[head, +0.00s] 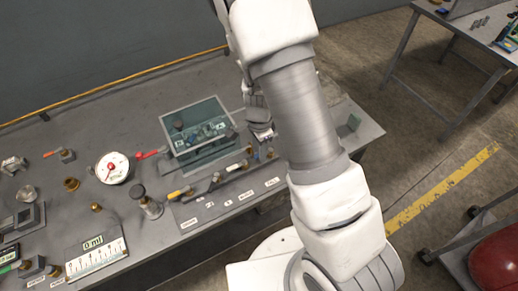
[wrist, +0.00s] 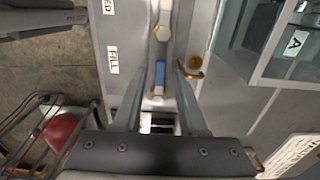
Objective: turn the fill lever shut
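My gripper is open and holds nothing. In the head view my gripper (head: 262,132) is low over the right end of the lever panel, and the fill lever there is small and partly hidden by my arm. The FILL label (head: 272,182) shows at the panel's front edge. I cannot tell the lever's exact angle against its stops.
Other levers sit along the panel, including a yellow-handled one (head: 180,192). A clear-topped tank (head: 197,125) stands close behind the panel. A dial gauge (head: 112,168) and a 0 ml display (head: 92,243) are further left.

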